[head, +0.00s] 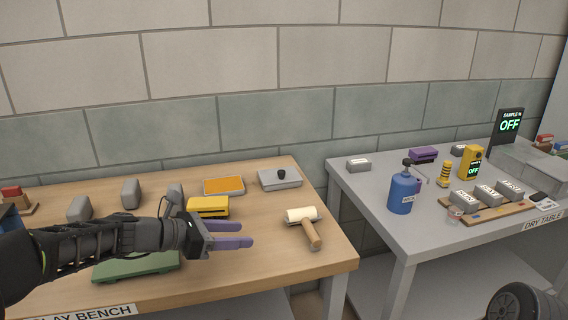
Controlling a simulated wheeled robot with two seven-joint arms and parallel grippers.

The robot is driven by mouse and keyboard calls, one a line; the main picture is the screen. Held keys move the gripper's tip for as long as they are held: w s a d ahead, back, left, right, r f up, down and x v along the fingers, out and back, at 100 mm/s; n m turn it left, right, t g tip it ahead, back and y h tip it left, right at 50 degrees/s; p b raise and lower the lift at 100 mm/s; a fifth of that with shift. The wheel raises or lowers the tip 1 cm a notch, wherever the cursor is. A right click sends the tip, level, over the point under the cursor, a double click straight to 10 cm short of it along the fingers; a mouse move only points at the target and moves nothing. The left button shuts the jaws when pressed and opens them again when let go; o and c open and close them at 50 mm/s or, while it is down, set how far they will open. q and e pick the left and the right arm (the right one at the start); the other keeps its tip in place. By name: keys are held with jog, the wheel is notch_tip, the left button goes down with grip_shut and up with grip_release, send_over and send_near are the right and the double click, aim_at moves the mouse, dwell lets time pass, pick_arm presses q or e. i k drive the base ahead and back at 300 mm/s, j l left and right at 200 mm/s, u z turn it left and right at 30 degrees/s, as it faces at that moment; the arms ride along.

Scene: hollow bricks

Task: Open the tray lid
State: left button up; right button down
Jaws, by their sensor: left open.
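A shallow grey tray with a lid (279,181) sits at the back right of the wooden bench in the head view. My right gripper is not in view.
Around my left gripper are a yellow block (208,206), a tray of orange material (223,185), a green board (137,266) and a mallet (300,217). Grey blocks stand behind my arm. A grey table (440,220) with a blue bottle (403,192) stands right, across a gap.

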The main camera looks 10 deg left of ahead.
aim_at(270, 176)
jog(key=i, duration=1.05)
